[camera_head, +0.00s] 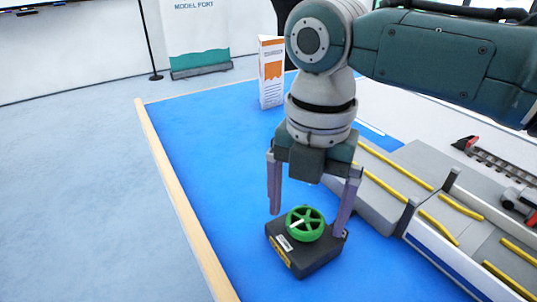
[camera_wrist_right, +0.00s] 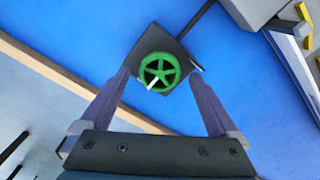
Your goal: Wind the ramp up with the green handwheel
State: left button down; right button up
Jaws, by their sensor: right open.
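The green handwheel (camera_head: 305,223) sits on top of a dark box (camera_head: 312,258) on the blue table. It has spokes and a white mark on one of them. It also shows in the right wrist view (camera_wrist_right: 160,72), between and beyond the fingertips. My right gripper (camera_head: 309,222) is open above the box, one finger to each side of the wheel; I cannot tell whether either finger touches the box. The grey ramp (camera_head: 437,247) with yellow strips lies to the right of the box, beside a grey block. My left gripper is not in view.
The blue table (camera_head: 204,150) has a wooden edge (camera_head: 180,200) on the left, with clear room left of the box. A white and orange card (camera_head: 271,72) stands at the back. Track with red parts (camera_head: 494,162) lies at the right.

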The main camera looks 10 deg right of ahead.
jog(key=shift+f, duration=0.35)
jog(key=c, duration=1.4)
jog(key=shift+o, duration=0.2)
